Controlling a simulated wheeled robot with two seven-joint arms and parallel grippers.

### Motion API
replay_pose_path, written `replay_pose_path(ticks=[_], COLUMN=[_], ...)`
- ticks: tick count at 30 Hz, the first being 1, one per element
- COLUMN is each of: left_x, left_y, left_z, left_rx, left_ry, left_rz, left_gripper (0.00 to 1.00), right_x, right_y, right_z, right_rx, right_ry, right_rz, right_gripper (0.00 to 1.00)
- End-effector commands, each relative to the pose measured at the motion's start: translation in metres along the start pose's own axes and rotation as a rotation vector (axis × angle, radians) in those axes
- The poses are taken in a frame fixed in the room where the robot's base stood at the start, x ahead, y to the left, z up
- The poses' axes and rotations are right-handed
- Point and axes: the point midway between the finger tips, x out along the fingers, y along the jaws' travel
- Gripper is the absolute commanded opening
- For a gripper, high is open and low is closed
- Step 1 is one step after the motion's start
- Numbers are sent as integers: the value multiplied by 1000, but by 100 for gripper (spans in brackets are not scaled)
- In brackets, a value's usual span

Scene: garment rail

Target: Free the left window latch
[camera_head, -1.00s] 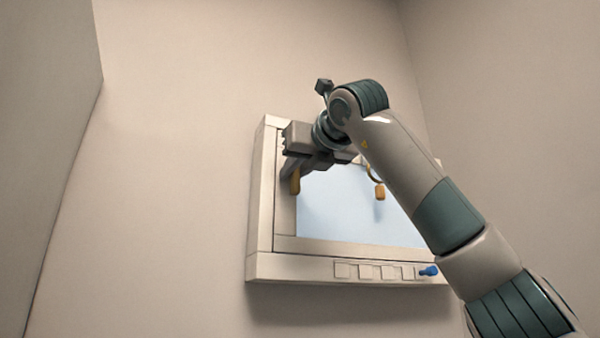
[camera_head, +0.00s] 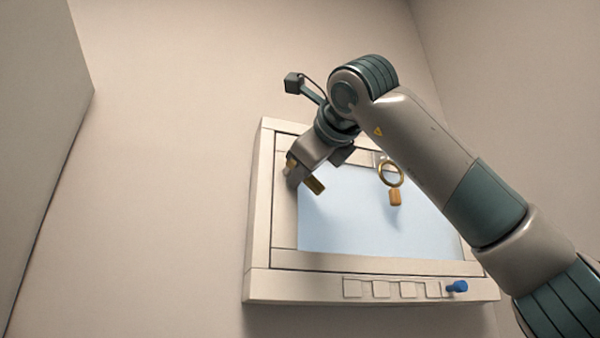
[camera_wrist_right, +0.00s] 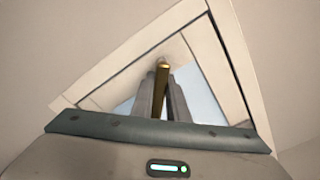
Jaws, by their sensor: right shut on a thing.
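The left window latch is a brass handle (camera_head: 315,186) near the upper left corner of the window; it slants down and to the right in the head view. My right gripper (camera_head: 303,172) is at that corner, shut on the latch, and partly hides it. In the right wrist view the brass latch (camera_wrist_right: 161,82) stands between the two grey fingers (camera_wrist_right: 163,98) of my right gripper. The window (camera_head: 350,225) has a pale frame around a light blue pane. My left gripper does not show.
A brass ring (camera_head: 390,174) with an orange-brown piece (camera_head: 395,198) below it is at the window's upper right. A blue knob (camera_head: 457,286) sticks out at the lower right, beside several square plates on the bottom frame. The wall left of the window is clear.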

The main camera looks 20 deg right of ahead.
Motion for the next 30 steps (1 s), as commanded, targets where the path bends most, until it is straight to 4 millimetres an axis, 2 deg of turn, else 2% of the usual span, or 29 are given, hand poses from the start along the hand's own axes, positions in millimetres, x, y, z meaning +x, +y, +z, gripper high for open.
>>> replay_pose_path(ticks=[18,30], left_x=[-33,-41], left_y=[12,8], left_z=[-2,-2], left_rx=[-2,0], left_ry=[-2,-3], left_rz=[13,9], left_gripper=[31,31], right_x=[0,0], right_y=[-16,-17], right_z=[5,6], right_rx=[-560,-737], right_ry=[1,2], right_rz=[-2,-1], right_gripper=[0,0])
